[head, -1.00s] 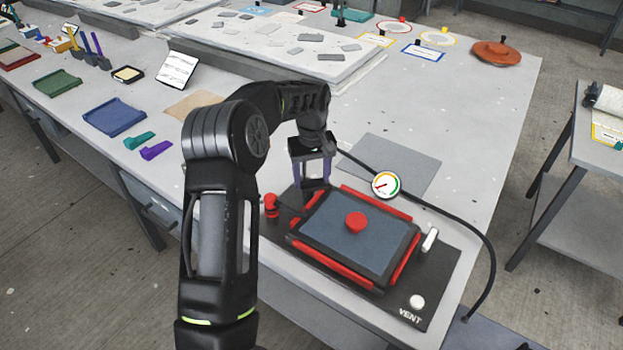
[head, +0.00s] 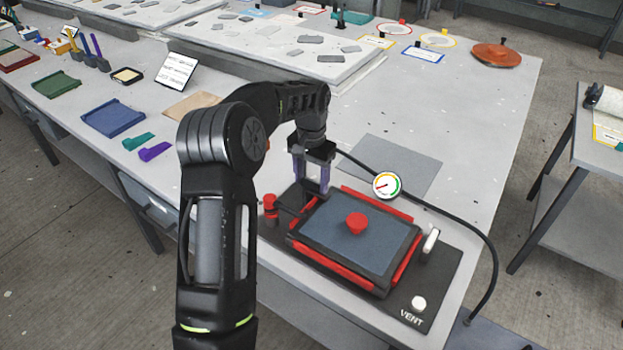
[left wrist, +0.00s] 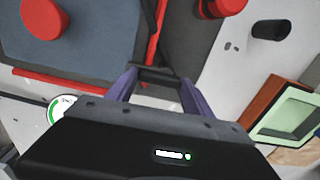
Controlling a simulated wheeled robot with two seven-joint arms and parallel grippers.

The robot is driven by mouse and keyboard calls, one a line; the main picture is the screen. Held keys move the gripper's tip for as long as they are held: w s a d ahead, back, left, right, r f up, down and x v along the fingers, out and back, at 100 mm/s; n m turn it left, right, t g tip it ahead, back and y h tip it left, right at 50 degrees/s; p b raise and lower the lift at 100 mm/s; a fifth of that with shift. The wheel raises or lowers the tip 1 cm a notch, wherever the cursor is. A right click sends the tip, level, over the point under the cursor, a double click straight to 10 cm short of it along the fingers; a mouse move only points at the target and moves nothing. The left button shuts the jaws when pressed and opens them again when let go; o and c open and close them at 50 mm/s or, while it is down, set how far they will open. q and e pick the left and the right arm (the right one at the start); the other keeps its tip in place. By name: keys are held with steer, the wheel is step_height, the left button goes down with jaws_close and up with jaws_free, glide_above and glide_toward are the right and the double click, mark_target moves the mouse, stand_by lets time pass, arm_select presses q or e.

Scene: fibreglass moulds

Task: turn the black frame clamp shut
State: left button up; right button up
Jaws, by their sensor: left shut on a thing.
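The vacuum press has a black base (head: 441,285) and a blue-grey framed panel (head: 335,225) with a red knob (head: 357,222) on top. My left gripper (head: 312,190), with purple fingers, is at the frame's far left corner. In the left wrist view, its two fingers (left wrist: 160,80) sit on either side of a short black bar, the black frame clamp (left wrist: 160,76), at the frame's edge. The gripper is shut on it. The fingers hide part of the clamp, so its exact angle cannot be told. My right gripper is not in view.
A red post (head: 270,204) stands left of the frame. A gauge (head: 387,185) with a black hose (head: 470,238) is behind it. A grey sheet (head: 392,163) lies behind.

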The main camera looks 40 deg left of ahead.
mark_target(311, 183)
arm_select(q)
steer(key=shift+m, duration=0.3)
steer(key=o, duration=1.4)
steer(key=shift+c, duration=0.2)
steer(key=shift+r, duration=0.1)
step_height(311, 183, up, 8)
steer(key=shift+f+b, duration=0.15)
steer(key=shift+b, duration=0.4)
